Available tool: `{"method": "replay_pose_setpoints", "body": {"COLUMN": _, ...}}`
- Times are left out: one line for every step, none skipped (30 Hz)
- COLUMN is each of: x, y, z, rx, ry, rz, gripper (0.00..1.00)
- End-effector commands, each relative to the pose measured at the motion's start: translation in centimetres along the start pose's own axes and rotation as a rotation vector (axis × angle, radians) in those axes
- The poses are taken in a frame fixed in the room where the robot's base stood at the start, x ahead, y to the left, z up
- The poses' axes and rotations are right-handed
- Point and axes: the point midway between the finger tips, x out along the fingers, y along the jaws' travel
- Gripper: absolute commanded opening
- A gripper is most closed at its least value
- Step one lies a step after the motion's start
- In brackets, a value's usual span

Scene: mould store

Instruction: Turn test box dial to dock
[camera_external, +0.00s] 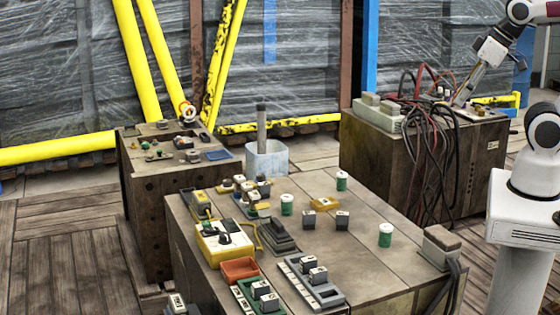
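A yellow box with a pale top and a dark knob (225,238) sits at the left front of the near wooden crate; it looks like the test box (212,246). The knob's pointing direction and any dock mark are too small to read. My gripper (460,100) is far from it, at the upper right, reaching down over the back right crate beside a bundle of cables. Its fingers are too small and cluttered to tell open from shut, or whether it touches anything there.
The near crate (345,262) holds green-and-white cups (386,235), grey blocks (342,220), an orange tray (240,270) and grey racks. Red and black cables (428,130) hang over the back right crate (370,155). A white bin (267,160) with a grey post stands behind.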

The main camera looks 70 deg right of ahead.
Motion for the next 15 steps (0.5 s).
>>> {"method": "replay_pose_setpoints", "body": {"x": 0.2, "y": 0.0, "z": -0.5, "rx": -0.004, "ry": 0.003, "rz": 0.002, "gripper": 0.36}}
{"method": "replay_pose_setpoints", "body": {"x": 0.3, "y": 0.0, "z": -0.9, "rx": -0.006, "ry": 0.006, "rz": 0.004, "gripper": 0.36}}
{"method": "replay_pose_setpoints", "body": {"x": 0.6, "y": 0.1, "z": -1.5, "rx": -0.01, "ry": 0.013, "rz": 0.006, "gripper": 0.36}}
{"method": "replay_pose_setpoints", "body": {"x": 0.7, "y": 0.1, "z": -2.0, "rx": -0.014, "ry": 0.017, "rz": 0.009, "gripper": 0.36}}
{"method": "replay_pose_setpoints", "body": {"x": 0.9, "y": 0.1, "z": -2.5, "rx": -0.018, "ry": 0.023, "rz": 0.011, "gripper": 0.36}}
{"method": "replay_pose_setpoints", "body": {"x": 1.2, "y": 0.2, "z": -3.3, "rx": -0.023, "ry": 0.031, "rz": 0.014, "gripper": 0.36}}
{"method": "replay_pose_setpoints", "body": {"x": 1.4, "y": 0.2, "z": -4.0, "rx": -0.028, "ry": 0.039, "rz": 0.016, "gripper": 0.36}}
{"method": "replay_pose_setpoints", "body": {"x": 1.6, "y": 0.2, "z": -4.5, "rx": -0.032, "ry": 0.044, "rz": 0.019, "gripper": 0.36}}
{"method": "replay_pose_setpoints", "body": {"x": 2.0, "y": 0.2, "z": -5.4, "rx": -0.039, "ry": 0.054, "rz": 0.022, "gripper": 0.36}}
{"method": "replay_pose_setpoints", "body": {"x": 2.2, "y": 0.2, "z": -6.1, "rx": -0.044, "ry": 0.062, "rz": 0.024, "gripper": 0.36}}
{"method": "replay_pose_setpoints", "body": {"x": 2.5, "y": 0.2, "z": -6.8, "rx": -0.049, "ry": 0.07, "rz": 0.026, "gripper": 0.36}}
{"method": "replay_pose_setpoints", "body": {"x": 2.9, "y": 0.1, "z": -7.6, "rx": -0.055, "ry": 0.08, "rz": 0.028, "gripper": 0.36}}
{"method": "replay_pose_setpoints", "body": {"x": 3.2, "y": 0.1, "z": -8.2, "rx": -0.061, "ry": 0.087, "rz": 0.029, "gripper": 0.36}}
{"method": "replay_pose_setpoints", "body": {"x": 3.5, "y": 0.0, "z": -8.9, "rx": -0.066, "ry": 0.095, "rz": 0.031, "gripper": 0.36}}
{"method": "replay_pose_setpoints", "body": {"x": 3.9, "y": -0.1, "z": -9.8, "rx": -0.074, "ry": 0.105, "rz": 0.032, "gripper": 0.36}}
